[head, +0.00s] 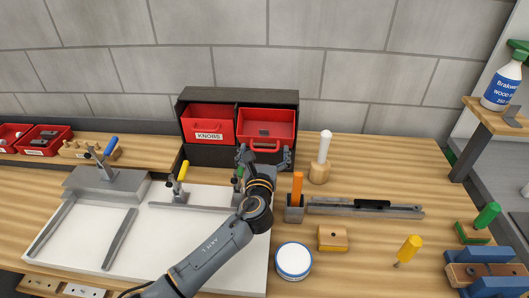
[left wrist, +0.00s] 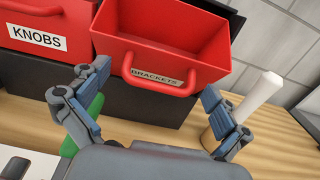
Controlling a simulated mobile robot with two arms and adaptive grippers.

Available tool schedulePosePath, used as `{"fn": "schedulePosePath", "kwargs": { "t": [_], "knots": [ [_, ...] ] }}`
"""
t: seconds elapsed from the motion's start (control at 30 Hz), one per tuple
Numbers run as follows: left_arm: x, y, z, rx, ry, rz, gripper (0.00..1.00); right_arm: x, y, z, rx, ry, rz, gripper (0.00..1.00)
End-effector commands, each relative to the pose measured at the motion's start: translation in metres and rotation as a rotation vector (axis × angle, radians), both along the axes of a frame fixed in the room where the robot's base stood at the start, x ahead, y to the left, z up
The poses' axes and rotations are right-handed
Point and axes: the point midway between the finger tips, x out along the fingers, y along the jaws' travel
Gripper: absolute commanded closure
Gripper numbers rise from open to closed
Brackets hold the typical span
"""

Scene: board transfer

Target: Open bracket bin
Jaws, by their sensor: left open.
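The bracket bin (head: 279,120) is the right red bin in a black cabinet (head: 290,97) against the wall. In the left wrist view the bracket bin (left wrist: 180,35) stands out from the cabinet, its inside showing, with a BRACKETS label and a red loop handle (left wrist: 154,91). A small dark grey item (head: 263,132) shows at the bin in the head view. My left gripper (head: 264,158) is open just in front of the handle, its fingers on either side. It looks empty; contact with the handle cannot be told. My right gripper is out of view.
The red KNOBS bin (head: 208,124) sits left of the bracket bin. A yellow-handled clamp (head: 181,174) stands left of my arm. A white-handled tool (head: 324,147) in a wooden base and an orange-handled tool (head: 297,187) stand to the right.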

Motion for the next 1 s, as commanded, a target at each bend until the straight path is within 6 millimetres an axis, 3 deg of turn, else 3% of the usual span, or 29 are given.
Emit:
{"fn": "schedulePosePath", "kwargs": {
  "t": [0.4,0.6,0.87,1.0],
  "knots": [
    [0.0,0.0,0.076,-0.001,-0.002,-0.001,0.0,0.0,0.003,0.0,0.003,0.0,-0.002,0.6],
    [0.0,0.0,0.089,0.001,0.001,-0.001,0.0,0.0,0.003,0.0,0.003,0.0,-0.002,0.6],
    [0.0,0.0,0.089,0.002,0.002,-0.001,0.0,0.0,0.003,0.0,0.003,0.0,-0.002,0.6],
    [0.0,0.0,0.101,0.001,0.001,-0.001,0.0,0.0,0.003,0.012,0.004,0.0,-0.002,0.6]
  ]
}}
